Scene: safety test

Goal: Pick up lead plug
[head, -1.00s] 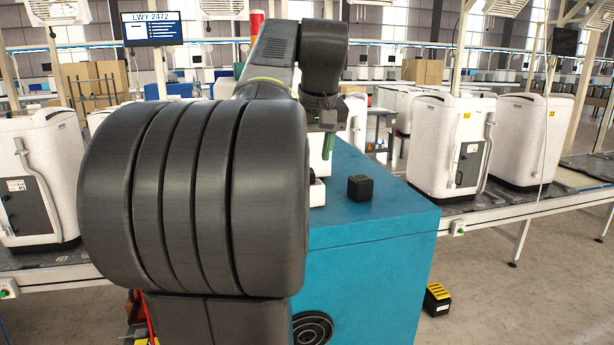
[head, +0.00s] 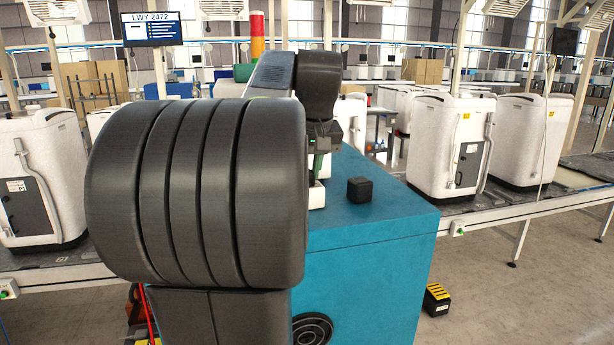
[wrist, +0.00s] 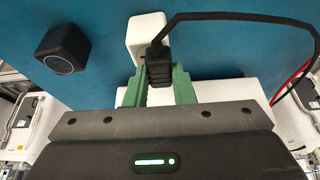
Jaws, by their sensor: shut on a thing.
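The lead plug (wrist: 159,72) is a black ribbed plug with a black cable running from it to the right in the wrist view. My gripper (wrist: 160,84) has green fingers, one on each side of the plug, shut on it. The plug is over or against a white block-like housing (wrist: 147,28) on the blue surface; I cannot tell whether it is still seated. In the head view my gripper (head: 319,165) points down over the blue cabinet top, largely hidden by my arm, and the plug cannot be made out there.
A small black cube-like object (head: 360,189) stands on the blue cabinet (head: 400,225), right of my gripper. A red wire (wrist: 305,75) shows at right in the wrist view. White appliances (head: 450,145) stand on a conveyor behind. A black-and-yellow box (head: 437,299) lies on the floor.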

